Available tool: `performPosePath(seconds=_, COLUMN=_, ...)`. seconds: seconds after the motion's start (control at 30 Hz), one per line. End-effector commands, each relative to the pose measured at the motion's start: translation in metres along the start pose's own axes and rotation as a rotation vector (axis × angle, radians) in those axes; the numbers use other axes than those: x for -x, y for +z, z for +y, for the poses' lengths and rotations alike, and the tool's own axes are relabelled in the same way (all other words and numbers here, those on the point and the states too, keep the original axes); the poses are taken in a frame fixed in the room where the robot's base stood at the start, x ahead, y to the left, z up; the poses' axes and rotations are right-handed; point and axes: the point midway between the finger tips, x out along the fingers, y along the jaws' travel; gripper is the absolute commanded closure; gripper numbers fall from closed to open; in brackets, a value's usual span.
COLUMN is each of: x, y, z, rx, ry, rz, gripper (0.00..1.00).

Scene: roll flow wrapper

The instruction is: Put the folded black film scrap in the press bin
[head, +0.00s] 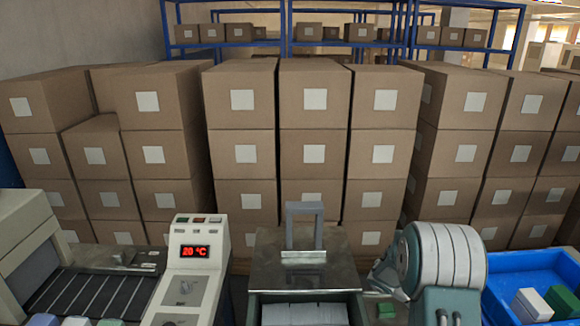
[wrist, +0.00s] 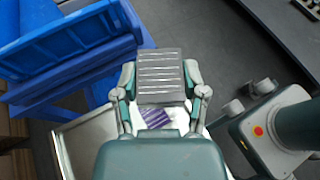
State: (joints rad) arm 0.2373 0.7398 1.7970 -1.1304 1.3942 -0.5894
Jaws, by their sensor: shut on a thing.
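My gripper (wrist: 160,75) is shut on a dark grey, flat, rectangular piece with pale lines across it, which looks like the folded black film scrap (wrist: 160,80). The fingers press on its left and right sides in the wrist view. It is held above the floor and a pale tray. In the head view my arm's pale ringed joint is at the lower right, and the scrap cannot be made out there. No container is clearly marked as the press bin. A blue bin (wrist: 60,45) stands at the upper left of the wrist view.
In the head view a blue tray (head: 498,292) at the right holds white and green blocks. A control panel (head: 190,262) reads 20 °C, beside a metal machine with a grey handle (head: 305,212). Stacked cartons (head: 315,135) fill the back. A purple piece (wrist: 156,118) lies below my gripper.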

Motion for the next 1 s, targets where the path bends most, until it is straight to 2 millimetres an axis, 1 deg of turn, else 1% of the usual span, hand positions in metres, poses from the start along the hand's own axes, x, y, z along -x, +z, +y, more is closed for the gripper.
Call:
performPosePath(seconds=0.03, x=0.018, y=-0.010, z=0.000, rx=0.034, ry=0.074, rz=0.000, gripper=0.63)
performPosePath(seconds=0.17, x=0.065, y=-0.038, z=0.000, rx=0.126, ry=0.294, rz=-0.001, gripper=0.63)
performPosePath(seconds=0.2, x=0.080, y=-0.047, z=-0.002, rx=0.155, ry=0.362, rz=-0.001, gripper=0.63)
performPosePath(seconds=0.27, x=0.102, y=-0.061, z=-0.006, rx=0.197, ry=0.463, rz=-0.001, gripper=0.63)
performPosePath(seconds=0.4, x=0.151, y=-0.095, z=-0.023, rx=0.295, ry=0.694, rz=-0.001, gripper=0.63)
performPosePath(seconds=0.53, x=0.192, y=-0.123, z=-0.045, rx=0.374, ry=0.887, rz=-0.001, gripper=0.63)
performPosePath(seconds=0.6, x=0.207, y=-0.135, z=-0.056, rx=0.407, ry=0.967, rz=0.000, gripper=0.63)
performPosePath(seconds=0.7, x=0.222, y=-0.147, z=-0.069, rx=0.438, ry=1.045, rz=0.000, gripper=0.63)
performPosePath(seconds=0.8, x=0.229, y=-0.151, z=-0.075, rx=0.452, ry=1.086, rz=0.001, gripper=0.63)
performPosePath(seconds=0.9, x=0.235, y=-0.146, z=-0.071, rx=0.464, ry=1.125, rz=0.003, gripper=0.63)
performPosePath(seconds=0.97, x=0.239, y=-0.138, z=-0.066, rx=0.478, ry=1.163, rz=0.003, gripper=0.63)
performPosePath(seconds=1.0, x=0.243, y=-0.131, z=-0.062, rx=0.491, ry=1.198, rz=0.002, gripper=0.63)
